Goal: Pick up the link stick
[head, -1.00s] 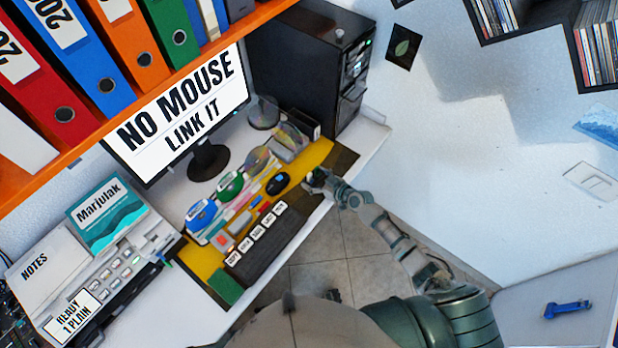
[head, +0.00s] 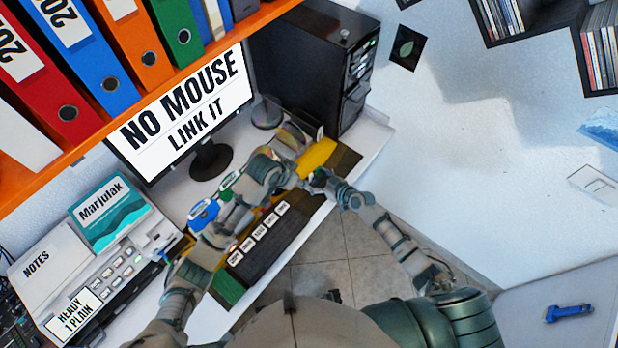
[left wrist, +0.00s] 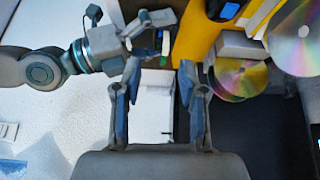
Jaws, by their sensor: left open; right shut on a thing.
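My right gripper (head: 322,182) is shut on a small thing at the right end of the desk. In the head view the left gripper (head: 292,152) is over the desk, left of the right gripper.
A monitor (head: 185,100) reads "NO MOUSE LINK IT". A black computer tower (head: 310,65) stands behind. A keyboard (head: 262,245) lies on the yellow mat (head: 318,153). Discs (left wrist: 240,78) lie close to the left fingers. A binder shelf (head: 150,95) hangs above the left side.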

